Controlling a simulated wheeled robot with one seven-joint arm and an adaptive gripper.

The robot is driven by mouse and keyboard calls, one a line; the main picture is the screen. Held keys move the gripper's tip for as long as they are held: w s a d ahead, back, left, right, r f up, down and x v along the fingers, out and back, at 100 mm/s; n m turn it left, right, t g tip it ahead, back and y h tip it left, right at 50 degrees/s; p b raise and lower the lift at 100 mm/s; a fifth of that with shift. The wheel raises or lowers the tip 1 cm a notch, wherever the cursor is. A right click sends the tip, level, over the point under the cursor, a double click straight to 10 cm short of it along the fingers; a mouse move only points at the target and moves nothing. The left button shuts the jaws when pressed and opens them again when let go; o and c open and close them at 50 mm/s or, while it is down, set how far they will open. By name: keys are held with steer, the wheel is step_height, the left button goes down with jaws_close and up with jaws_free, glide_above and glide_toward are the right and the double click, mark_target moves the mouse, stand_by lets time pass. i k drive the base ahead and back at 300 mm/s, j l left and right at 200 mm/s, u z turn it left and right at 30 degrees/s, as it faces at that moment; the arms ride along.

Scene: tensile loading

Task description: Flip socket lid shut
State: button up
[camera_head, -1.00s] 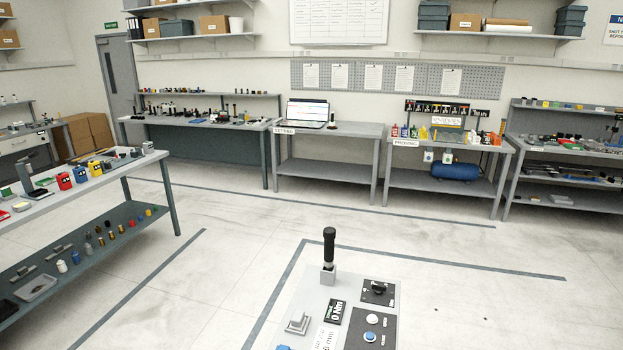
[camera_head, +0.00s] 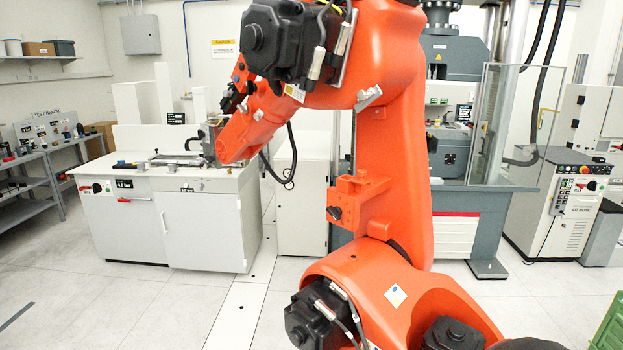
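I cannot make out the socket or its lid in this view. No adaptive gripper that I can identify as mine shows. A large orange jointed arm (camera_head: 394,150) with black motor housings fills the middle. I cannot tell whether it is part of my body. A grey fitting (camera_head: 211,140) shows at that end, too small to read as open or shut. The arm hides part of what stands behind it.
A grey testing machine (camera_head: 458,63) with a clear guard panel stands behind. A white control cabinet (camera_head: 557,212) with buttons is at right. A green crate (camera_head: 609,322) is at the lower right edge. Shelves (camera_head: 25,208) stand far left.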

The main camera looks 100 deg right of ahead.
mark_target(361, 180)
steer(key=z, duration=3.8)
